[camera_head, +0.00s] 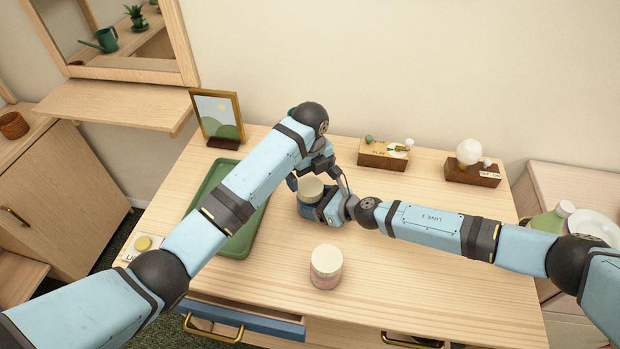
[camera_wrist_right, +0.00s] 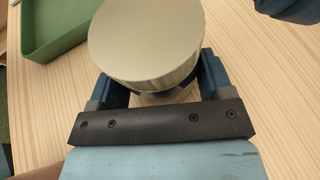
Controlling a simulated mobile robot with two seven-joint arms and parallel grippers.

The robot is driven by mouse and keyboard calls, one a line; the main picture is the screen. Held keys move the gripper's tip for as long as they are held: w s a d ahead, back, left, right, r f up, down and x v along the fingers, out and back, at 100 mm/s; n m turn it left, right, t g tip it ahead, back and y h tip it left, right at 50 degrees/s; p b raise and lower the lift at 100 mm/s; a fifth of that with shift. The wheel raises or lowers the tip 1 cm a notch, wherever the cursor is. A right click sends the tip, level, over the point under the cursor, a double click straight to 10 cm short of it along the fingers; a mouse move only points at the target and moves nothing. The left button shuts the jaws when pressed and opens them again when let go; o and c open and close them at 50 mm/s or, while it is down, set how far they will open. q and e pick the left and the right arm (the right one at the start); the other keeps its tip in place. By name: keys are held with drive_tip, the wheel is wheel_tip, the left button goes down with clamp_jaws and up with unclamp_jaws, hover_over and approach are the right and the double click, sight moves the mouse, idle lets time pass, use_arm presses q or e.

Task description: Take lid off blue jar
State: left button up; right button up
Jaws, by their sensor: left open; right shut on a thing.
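The blue jar (camera_head: 307,211) stands on the wooden table with its cream lid (camera_head: 311,189) on top. The lid fills the upper middle of the right wrist view (camera_wrist_right: 145,42), hiding most of the jar's body. My right gripper (camera_head: 325,207) comes from the right and is shut on the jar's body below the lid, one finger on each side. My left gripper (camera_head: 308,179) is open, just above and behind the lid. Whether it touches the lid cannot be told. A dark part of it shows at the right wrist view's top right corner.
A second jar, pinkish with a cream lid (camera_head: 326,261), stands nearer the front edge. A green tray (camera_head: 238,247) lies left, partly under my left arm. A picture frame (camera_head: 217,117) and two wooden blocks (camera_head: 383,154) (camera_head: 472,174) stand at the back. A blue-fronted drawer (camera_head: 245,322) is below.

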drive_tip(key=o, duration=1.7)
drive_tip(key=shift+o, duration=0.2)
drive_tip(key=shift+d, duration=0.1)
